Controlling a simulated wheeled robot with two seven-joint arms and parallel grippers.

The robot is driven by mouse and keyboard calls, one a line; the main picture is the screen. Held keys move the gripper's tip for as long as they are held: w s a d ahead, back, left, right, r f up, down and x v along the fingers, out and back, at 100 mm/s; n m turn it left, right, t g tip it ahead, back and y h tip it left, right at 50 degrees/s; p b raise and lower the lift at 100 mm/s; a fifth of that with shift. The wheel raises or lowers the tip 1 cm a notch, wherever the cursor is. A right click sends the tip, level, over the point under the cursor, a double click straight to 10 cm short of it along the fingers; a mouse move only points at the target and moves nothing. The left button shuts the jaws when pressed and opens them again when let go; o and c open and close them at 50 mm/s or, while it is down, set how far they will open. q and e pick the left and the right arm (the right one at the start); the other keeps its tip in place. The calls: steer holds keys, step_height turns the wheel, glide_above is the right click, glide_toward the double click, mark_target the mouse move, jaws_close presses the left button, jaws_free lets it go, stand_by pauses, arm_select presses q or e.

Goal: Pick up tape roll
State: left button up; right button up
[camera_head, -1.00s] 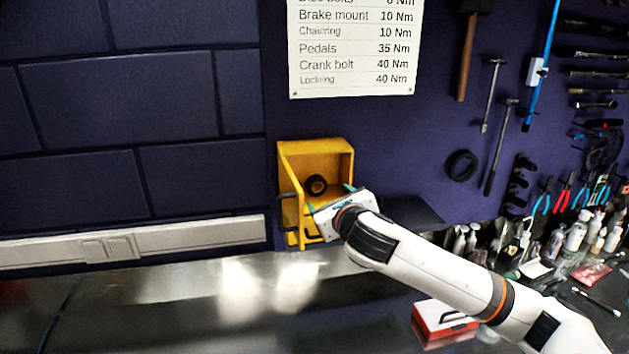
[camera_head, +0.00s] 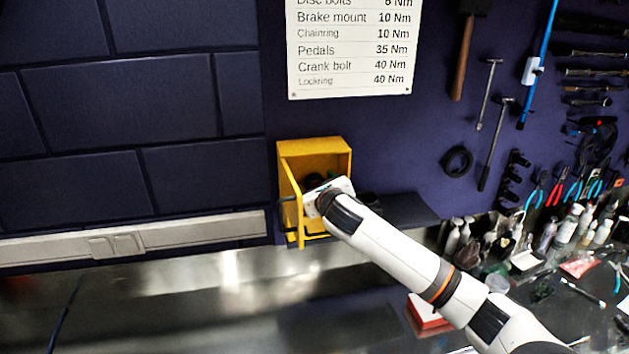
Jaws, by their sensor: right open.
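The tape roll (camera_head: 313,179) is a dark roll inside a yellow open-fronted box (camera_head: 314,146) on the back wall. Only its upper part shows, because my right gripper covers the rest. My right gripper (camera_head: 321,186) is at the box's opening, right in front of the roll, with its fingers pointing into the box. It is open. The fingertips are mostly hidden, so I cannot tell whether they touch or straddle the roll. My left gripper is not in view.
The yellow box has side walls and a yellow door or panel at its left. A dark shelf (camera_head: 405,208) runs to its right. A black ring (camera_head: 457,161) hangs on the wall. Bottles (camera_head: 571,225) and tools crowd the right.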

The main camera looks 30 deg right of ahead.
steer(key=shift+s, duration=0.1)
steer(key=shift+c, duration=0.4)
steer(key=c, duration=1)
steer(key=shift+r, duration=0.15)
